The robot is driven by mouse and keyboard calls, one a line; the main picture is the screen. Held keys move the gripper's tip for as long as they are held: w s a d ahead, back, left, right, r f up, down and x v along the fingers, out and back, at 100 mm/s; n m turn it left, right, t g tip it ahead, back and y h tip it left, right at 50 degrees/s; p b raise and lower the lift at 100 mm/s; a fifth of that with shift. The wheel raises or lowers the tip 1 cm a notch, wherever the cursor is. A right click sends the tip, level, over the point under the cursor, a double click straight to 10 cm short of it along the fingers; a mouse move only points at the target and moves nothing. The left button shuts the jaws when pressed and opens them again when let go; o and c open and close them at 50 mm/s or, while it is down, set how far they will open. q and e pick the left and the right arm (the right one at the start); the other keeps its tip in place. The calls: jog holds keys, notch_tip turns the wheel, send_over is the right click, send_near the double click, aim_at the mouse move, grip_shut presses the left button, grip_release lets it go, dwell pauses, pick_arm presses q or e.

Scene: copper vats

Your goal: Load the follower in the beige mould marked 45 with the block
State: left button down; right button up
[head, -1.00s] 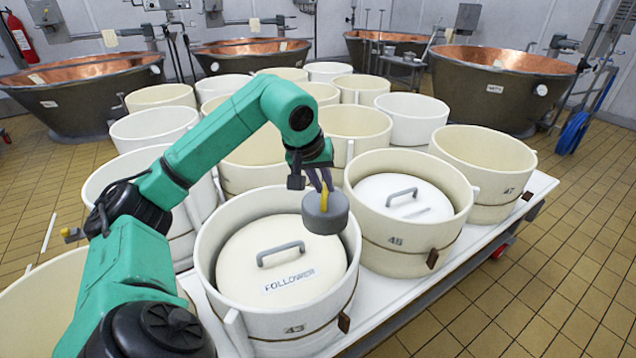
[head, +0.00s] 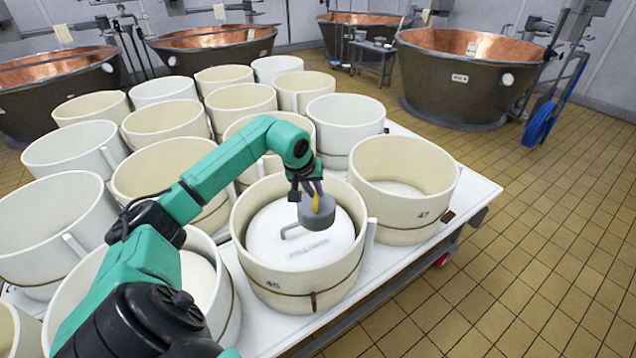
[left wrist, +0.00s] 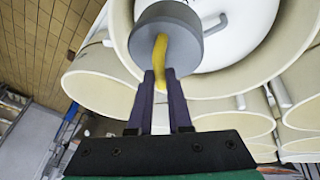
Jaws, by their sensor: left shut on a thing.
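The beige mould marked 45 (head: 272,270) stands at the front of the white table, and it also shows in the left wrist view (left wrist: 118,25). Inside it lies the white follower (head: 330,242), a round lid with a grey bar handle and a label. My left gripper (head: 313,192) is shut on the yellow grip of the grey round block (head: 317,213). The block is over the follower, beside the handle and partly hiding it; I cannot tell how big any gap is. The left wrist view shows the block (left wrist: 180,20) beyond the fingertips (left wrist: 160,75). My right gripper is not in view.
A beige mould marked 47 (head: 405,205) stands close on the right. Several beige and white moulds crowd the table behind and to the left. Copper vats (head: 468,85) line the back. Tiled floor (head: 530,240) is clear on the right.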

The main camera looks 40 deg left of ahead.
aim_at(312, 207)
pick_arm(q)
jog(key=shift+w, duration=0.25)
jog(key=shift+s+a+f+b, duration=0.1)
jog(key=shift+s+f+b, duration=0.15)
jog(key=shift+f+b, duration=0.35)
jog(key=shift+s+a+f+b, duration=0.1)
jog(key=shift+s+f+b, duration=0.15)
jog(key=shift+f+b, duration=0.3)
jog(key=f, duration=0.1)
jog(key=f+b, duration=0.2)
jog(key=f, duration=0.1)
jog(key=shift+w+d, duration=0.1)
jog(key=shift+w, duration=0.15)
jog(key=shift+s+f+b, duration=0.1)
jog(key=shift+f+b, duration=0.6)
jog(key=shift+b, duration=0.2)
notch_tip(312, 207, down, 7)
jog(key=b, duration=0.6)
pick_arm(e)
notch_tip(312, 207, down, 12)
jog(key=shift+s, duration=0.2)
pick_arm(q)
jog(key=shift+f+b, duration=0.75)
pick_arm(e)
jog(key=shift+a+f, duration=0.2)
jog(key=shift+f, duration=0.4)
